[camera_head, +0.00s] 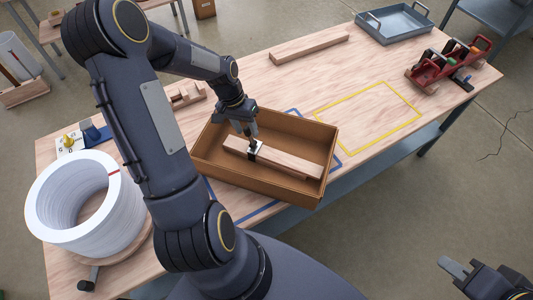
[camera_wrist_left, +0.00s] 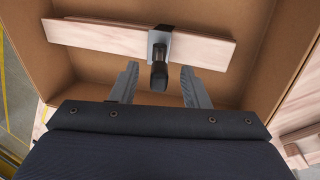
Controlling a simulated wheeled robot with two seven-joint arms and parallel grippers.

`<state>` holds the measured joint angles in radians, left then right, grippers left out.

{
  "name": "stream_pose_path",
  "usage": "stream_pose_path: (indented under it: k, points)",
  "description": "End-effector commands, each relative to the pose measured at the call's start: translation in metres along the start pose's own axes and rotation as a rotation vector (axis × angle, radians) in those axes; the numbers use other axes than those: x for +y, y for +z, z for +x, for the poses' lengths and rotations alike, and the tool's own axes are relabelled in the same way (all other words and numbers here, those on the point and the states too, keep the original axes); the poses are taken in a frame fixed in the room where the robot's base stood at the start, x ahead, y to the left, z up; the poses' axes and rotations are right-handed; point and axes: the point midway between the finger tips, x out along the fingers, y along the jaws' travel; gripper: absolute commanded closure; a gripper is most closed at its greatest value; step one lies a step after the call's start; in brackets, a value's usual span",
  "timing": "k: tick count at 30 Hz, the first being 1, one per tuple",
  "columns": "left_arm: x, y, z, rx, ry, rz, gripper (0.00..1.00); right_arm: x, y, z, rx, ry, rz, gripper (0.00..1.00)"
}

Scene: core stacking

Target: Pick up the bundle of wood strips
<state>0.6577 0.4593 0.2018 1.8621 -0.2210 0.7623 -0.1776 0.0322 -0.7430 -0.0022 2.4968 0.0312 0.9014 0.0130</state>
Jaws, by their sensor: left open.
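The bundle of wood strips (camera_head: 287,163) lies in an open cardboard box (camera_head: 262,189) on the table, slanting across the box floor. A clamp with a dark handle (camera_wrist_left: 159,72) and a light metal plate sits around its middle; the strips also show in the left wrist view (camera_wrist_left: 206,50). My left gripper (camera_head: 252,138) is over the box at the clamp. In the left wrist view its fingers (camera_wrist_left: 159,84) are open, spread to either side of the handle, not touching it. My right gripper (camera_head: 456,268) is at the bottom right, away from the table; its opening is unclear.
A ring-shaped white stack (camera_head: 88,203) stands at the table's left. A wood bar (camera_head: 309,47), a grey-blue tray (camera_head: 394,23) and a red rack (camera_head: 448,66) lie toward the back and right. The yellow taped rectangle (camera_head: 368,117) is empty. The box walls surround the bundle.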

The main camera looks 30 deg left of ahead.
Motion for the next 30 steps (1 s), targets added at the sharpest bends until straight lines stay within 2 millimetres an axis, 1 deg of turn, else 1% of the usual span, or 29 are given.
stream_pose_path:
  k: [3, 7, 10, 16, 17, 26, 30]
  points:
    - [0.002, 0.001, 0.018, -0.007, 0.004, 0.001, 0.58, -0.004, -0.004, -0.008, 0.000, 0.000, 0.000, 0.75]
    - [0.001, 0.000, 0.035, -0.003, 0.003, 0.001, 0.58, -0.004, -0.005, -0.010, 0.000, 0.000, 0.000, 0.75]
    - [0.001, -0.001, 0.041, 0.000, 0.002, 0.001, 0.58, -0.005, -0.005, -0.010, 0.000, 0.000, 0.000, 0.75]
    - [0.001, -0.001, 0.042, 0.001, 0.002, 0.000, 0.58, -0.004, -0.005, -0.009, 0.000, 0.000, 0.000, 0.75]
    - [0.001, -0.001, 0.042, 0.001, 0.002, 0.000, 0.61, -0.004, -0.005, -0.009, 0.000, 0.000, 0.000, 0.75]
    - [0.001, -0.001, 0.041, 0.001, 0.001, 0.000, 1.00, -0.004, -0.005, -0.009, 0.000, 0.000, 0.000, 0.75]
    - [0.001, -0.001, 0.041, 0.001, 0.002, 0.000, 1.00, -0.004, -0.005, -0.010, 0.000, 0.000, 0.000, 0.75]
